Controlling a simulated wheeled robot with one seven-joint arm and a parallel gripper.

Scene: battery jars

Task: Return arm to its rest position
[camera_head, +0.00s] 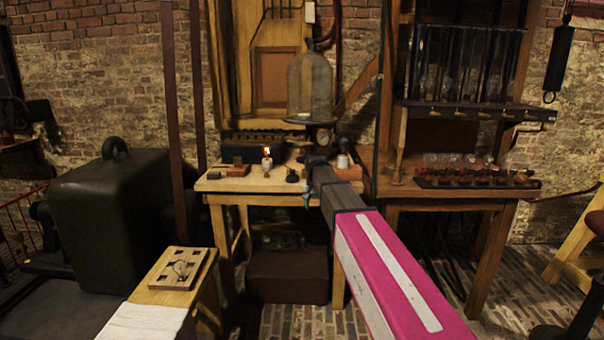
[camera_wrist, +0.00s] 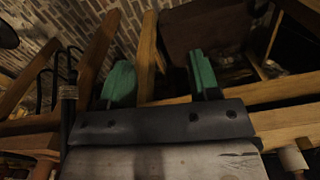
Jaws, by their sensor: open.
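My arm, with a pink and white link and a dark grey forearm, reaches from the lower right of the head view toward the wooden workbench (camera_head: 262,185). My gripper (camera_wrist: 161,78) shows in the wrist view with its two green fingers spread apart. Nothing is held between them. Behind the fingers are wooden beams and a dark box (camera_wrist: 205,30). In the head view the gripper is mostly hidden at the far end of the forearm, in front of the bench's front edge.
The workbench holds a small lit lamp (camera_head: 267,160) and a glass bell jar (camera_head: 310,85) stands above it. A right-hand bench carries a row of jars (camera_head: 475,178). A dark green case (camera_head: 115,220) and a wooden stand with a small board (camera_head: 182,268) are at left.

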